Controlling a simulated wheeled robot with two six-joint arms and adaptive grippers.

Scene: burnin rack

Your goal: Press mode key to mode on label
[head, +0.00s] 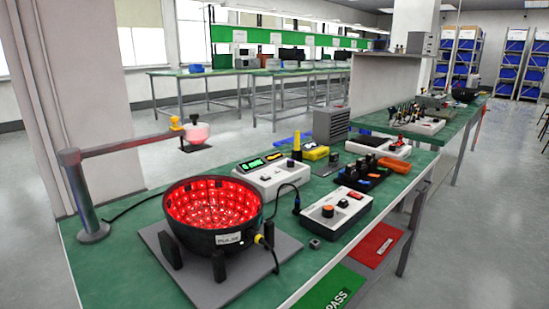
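A black bowl-shaped light (190,236) with rings of lit red LEDs stands on a grey plate at the near left of the green bench. A white label (229,239) on its front seems to read "PULSE". A white control box (322,229) to its right has an orange-topped knob (328,211), a small dark key or window (343,203) and a red part (355,195). A second white box (266,184) behind has a green-lit display (250,167). Which part is the mode key I cannot tell. Neither of my grippers is in view.
A grey post with an arm (88,200) stands at the left edge. A black cable (275,245) runs by the bowl. A dark tray (362,178), a grey cabinet (331,124) and a small grey block (314,243) are on the bench.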

